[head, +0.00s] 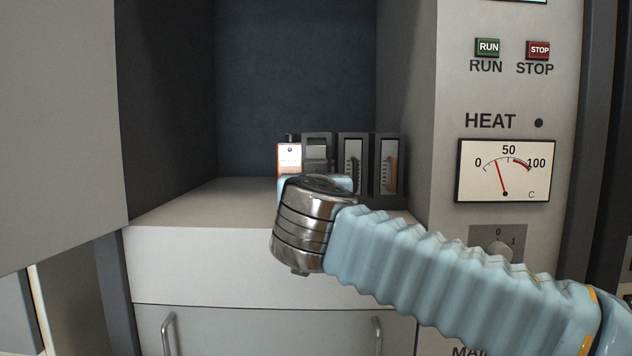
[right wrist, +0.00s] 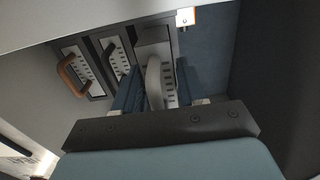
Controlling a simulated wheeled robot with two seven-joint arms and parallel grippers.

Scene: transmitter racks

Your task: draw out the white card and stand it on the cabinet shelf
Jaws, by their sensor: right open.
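The white card (right wrist: 154,62), a grey-framed module with a pale handle, stands at the end of a row of cards in the right wrist view. In the head view its top (head: 316,150) shows above my right gripper, which hides its lower front. My right gripper (right wrist: 154,92) is open, with one blue finger on each side of the pale handle. I cannot tell whether the fingers touch it. The cabinet shelf (head: 180,208) is pale and bare to the left of the cards. My left gripper is not in view.
Beside the white card stand a card with a black handle (head: 354,165) and one with an orange-brown handle (head: 389,165). A small white and orange device (head: 289,157) stands close on its left. A control panel with a heat gauge (head: 505,170) flanks the cabinet on the right.

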